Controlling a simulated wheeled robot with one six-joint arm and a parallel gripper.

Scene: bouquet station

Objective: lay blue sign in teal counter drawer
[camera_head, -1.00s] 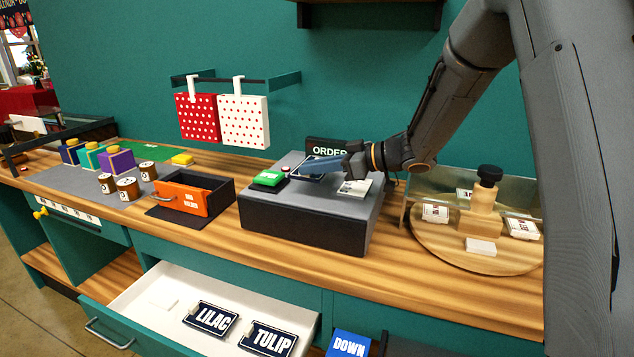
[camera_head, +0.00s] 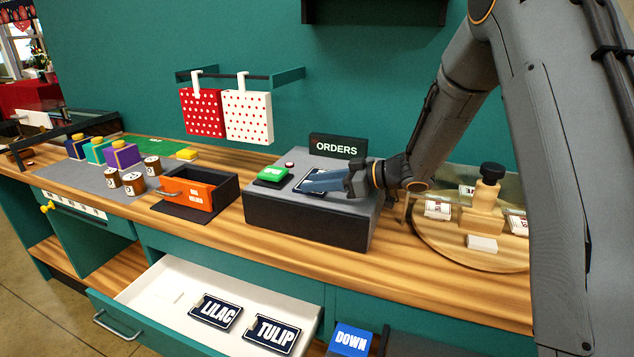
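A flat blue sign (camera_head: 312,186) with a dark, pale-edged border is on top of the grey order box. My gripper (camera_head: 345,181) is at its right end, low over the box top. The overlap hides its fingertips, and I cannot tell whether they are closed on the sign. The teal counter drawer (camera_head: 150,285) is pulled open at the front, with a white inside. Navy signs reading LILAC (camera_head: 215,311) and TULIP (camera_head: 272,333) lie flat in it, with bare floor to their left.
The grey box (camera_head: 305,222) carries a green button block (camera_head: 272,175) and an ORDERS plate (camera_head: 338,146). An orange-fronted bin (camera_head: 187,194) stands left of it. A round wooden stand (camera_head: 470,252) is at right. A bright blue DOWN sign (camera_head: 350,340) is right of the drawer.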

